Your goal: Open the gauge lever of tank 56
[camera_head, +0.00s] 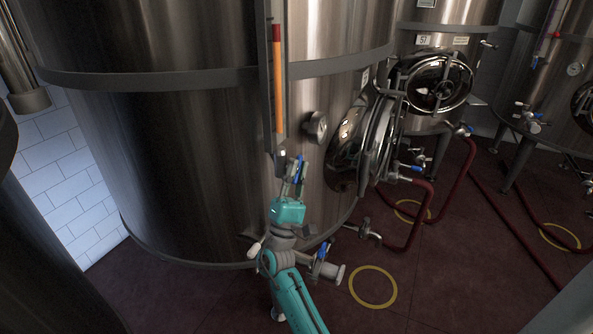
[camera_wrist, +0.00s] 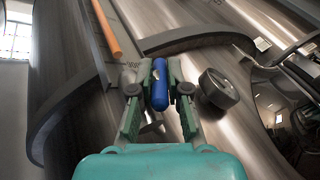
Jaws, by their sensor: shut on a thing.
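The large steel tank (camera_head: 190,150) fills the left and middle of the head view; no number is readable on it. Its level gauge (camera_head: 277,85), a vertical tube with orange in it, runs down the front and also shows in the wrist view (camera_wrist: 107,28). A blue gauge lever (camera_wrist: 160,86) sits at the gauge's lower end, between my fingers in the wrist view. My gripper (camera_head: 292,178) is at that lower end, shut on the blue lever. In the wrist view my gripper (camera_wrist: 159,90) has a finger on each side of the lever. The lever's valve body is partly hidden.
A round knob-like fitting (camera_head: 316,126) sticks out just right of the lever. A blue-handled valve (camera_head: 322,262) is low by my arm. Red hoses (camera_head: 425,215) and yellow rings (camera_head: 373,286) lie on the floor.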

